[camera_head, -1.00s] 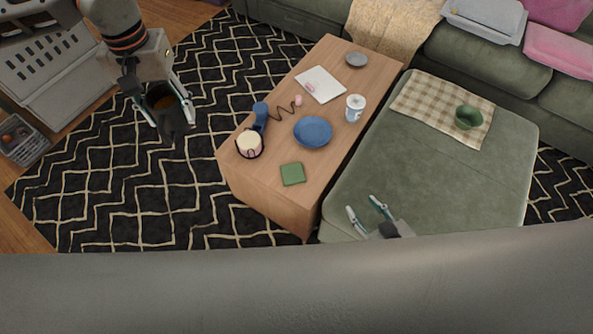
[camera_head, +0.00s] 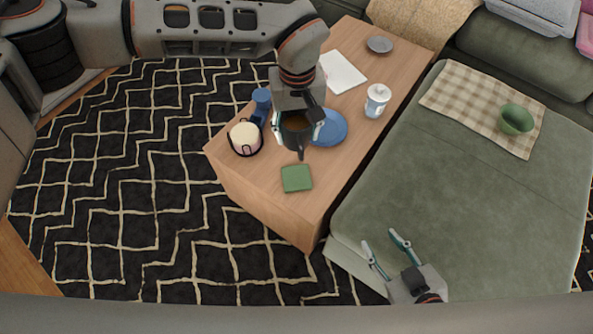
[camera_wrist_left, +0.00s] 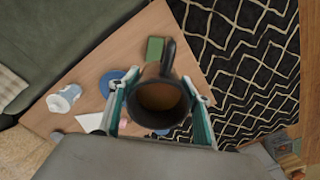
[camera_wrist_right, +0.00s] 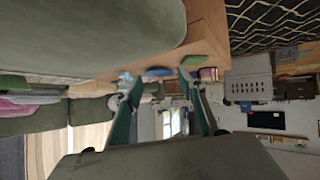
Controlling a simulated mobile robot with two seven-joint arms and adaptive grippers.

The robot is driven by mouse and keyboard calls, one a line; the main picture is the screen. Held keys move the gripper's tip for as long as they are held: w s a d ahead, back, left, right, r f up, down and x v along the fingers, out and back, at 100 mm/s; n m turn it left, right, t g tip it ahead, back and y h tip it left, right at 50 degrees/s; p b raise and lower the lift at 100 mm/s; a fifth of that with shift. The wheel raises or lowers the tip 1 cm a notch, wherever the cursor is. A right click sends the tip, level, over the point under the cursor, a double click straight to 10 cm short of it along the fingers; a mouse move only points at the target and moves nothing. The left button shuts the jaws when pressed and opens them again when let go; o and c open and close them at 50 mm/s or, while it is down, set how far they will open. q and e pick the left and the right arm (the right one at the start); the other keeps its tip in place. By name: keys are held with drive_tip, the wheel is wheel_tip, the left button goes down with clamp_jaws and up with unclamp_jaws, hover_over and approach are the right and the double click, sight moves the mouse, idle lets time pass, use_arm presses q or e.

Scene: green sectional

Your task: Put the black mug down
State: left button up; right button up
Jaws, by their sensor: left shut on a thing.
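My left gripper (camera_head: 298,124) is shut on the black mug (camera_head: 294,134), which has brown contents. In the head view it is over the wooden coffee table (camera_head: 265,205), between the candle and the blue plate. In the left wrist view the mug (camera_wrist_left: 158,98) sits between the two fingers with its handle pointing up the picture. The mug appears held above the table; the exact gap cannot be told.
On the table are a green coaster (camera_head: 296,178), a blue plate (camera_head: 330,128), a cream candle (camera_head: 245,138), a blue object (camera_head: 262,100), a white lidded cup (camera_head: 377,100), a white sheet (camera_head: 342,72) and a grey dish (camera_head: 379,45). The ottoman (camera_head: 450,180) holds a checked cloth and green bowl (camera_head: 515,119).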

use_arm(q)
drive_tip(key=f+b, duration=0.2)
drive_tip(key=f, duration=0.7)
drive_tip(key=f+b, duration=0.2)
drive_tip(key=f, duration=0.7)
drive_tip(key=shift+s+f, duration=0.2)
drive_tip(key=shift+f, duration=0.05)
drive_tip(key=shift+w+f, duration=0.15)
drive_tip(key=shift+w, duration=0.05)
drive_tip(key=o, duration=1.5)
drive_tip(key=shift+f, duration=0.15)
use_arm(e)
drive_tip(key=shift+m+t+y, duration=0.4)
drive_tip(key=shift+t+y, duration=0.1)
drive_tip(key=shift+y, duration=0.1)
drive_tip(key=a, duration=0.1)
drive_tip(key=w+a+r, duration=0.1)
drive_tip(key=a+r, duration=0.1)
drive_tip(key=a, duration=0.1)
drive_tip(key=shift+w, duration=0.2)
drive_tip(key=shift+s+f, duration=0.1)
drive_tip(key=shift+f, duration=0.05)
